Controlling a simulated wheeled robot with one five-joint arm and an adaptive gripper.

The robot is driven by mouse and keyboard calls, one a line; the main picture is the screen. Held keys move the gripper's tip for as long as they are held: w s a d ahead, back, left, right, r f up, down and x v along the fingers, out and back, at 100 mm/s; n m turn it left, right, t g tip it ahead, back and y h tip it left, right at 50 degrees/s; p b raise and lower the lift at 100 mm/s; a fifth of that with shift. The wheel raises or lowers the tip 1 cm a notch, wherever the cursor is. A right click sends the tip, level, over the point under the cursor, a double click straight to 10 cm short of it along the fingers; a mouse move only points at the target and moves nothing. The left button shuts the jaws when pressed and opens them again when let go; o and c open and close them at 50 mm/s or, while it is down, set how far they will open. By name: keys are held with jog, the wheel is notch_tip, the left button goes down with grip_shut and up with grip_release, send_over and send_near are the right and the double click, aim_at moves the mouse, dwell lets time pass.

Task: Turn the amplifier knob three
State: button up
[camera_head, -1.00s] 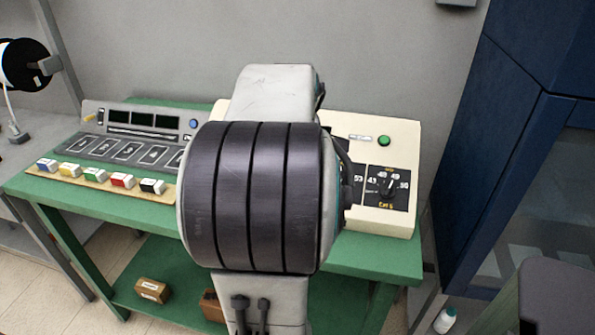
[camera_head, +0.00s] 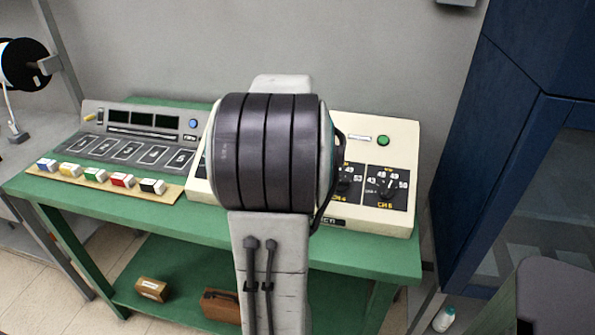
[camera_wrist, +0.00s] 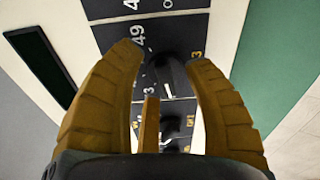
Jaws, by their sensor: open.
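The cream amplifier (camera_head: 375,140) stands on the green table, with my arm hiding its middle. Its CH 5 knob (camera_head: 389,187) and part of the CH 4 knob (camera_head: 345,182) show at the right. My gripper is hidden behind my arm in the head view. In the wrist view my open gripper (camera_wrist: 165,60) has its two brown fingers spread on either side of a black knob (camera_wrist: 172,75) on a dark dial plate. Contact cannot be told. Yellow lettering beside this knob is partly covered by the right finger, so its channel is unclear.
A grey console (camera_head: 140,125) with coloured buttons stands left on the green table (camera_head: 200,220). A blue cabinet (camera_head: 510,150) rises close on the right. Wooden boxes lie on the lower shelf. Another knob (camera_wrist: 170,124) sits below in the wrist view.

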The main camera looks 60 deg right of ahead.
grip_shut()
dwell(0.5)
